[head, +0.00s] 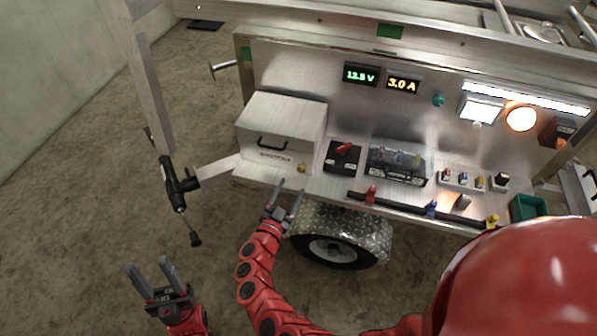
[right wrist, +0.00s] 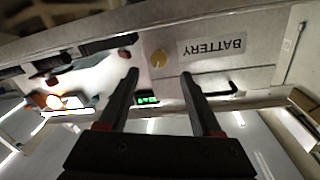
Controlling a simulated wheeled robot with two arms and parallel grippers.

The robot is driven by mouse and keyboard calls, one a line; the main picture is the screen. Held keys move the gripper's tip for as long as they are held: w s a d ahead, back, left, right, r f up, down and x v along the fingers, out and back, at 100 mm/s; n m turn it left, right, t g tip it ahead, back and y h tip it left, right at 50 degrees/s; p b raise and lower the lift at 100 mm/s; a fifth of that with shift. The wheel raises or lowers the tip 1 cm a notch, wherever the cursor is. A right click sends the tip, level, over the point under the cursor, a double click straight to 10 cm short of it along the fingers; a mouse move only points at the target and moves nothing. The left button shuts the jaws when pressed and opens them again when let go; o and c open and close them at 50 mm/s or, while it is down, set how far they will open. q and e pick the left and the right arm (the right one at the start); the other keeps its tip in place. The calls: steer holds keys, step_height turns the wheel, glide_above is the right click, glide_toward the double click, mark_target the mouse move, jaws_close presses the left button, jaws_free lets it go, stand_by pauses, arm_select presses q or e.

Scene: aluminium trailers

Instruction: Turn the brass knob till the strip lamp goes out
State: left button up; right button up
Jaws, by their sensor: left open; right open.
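The small brass knob (head: 302,167) sits at the lower right of the silver battery box's front. It also shows in the right wrist view (right wrist: 158,58), beside the BATTERY label. The strip lamp (head: 525,98) is lit along the panel's upper right. My right gripper (head: 290,188) is open and empty, just below the box front. In the right wrist view its fingertips (right wrist: 158,74) straddle the knob in the picture; the knob appears beyond them, and I see no contact. My left gripper (head: 148,264) is open and empty over the floor at lower left.
The battery box (head: 285,112) has a black handle. Right of it are a red rotary switch (head: 344,150), a clear-covered block (head: 400,160) and a black cable (head: 400,204) along the ledge. A jack (head: 178,185) stands left. The wheel (head: 332,250) is below. Open floor lies left.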

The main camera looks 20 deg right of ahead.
mark_target(300, 171)
steer(key=x, duration=0.7)
steer(key=shift+w+d, duration=0.15)
jaws_close()
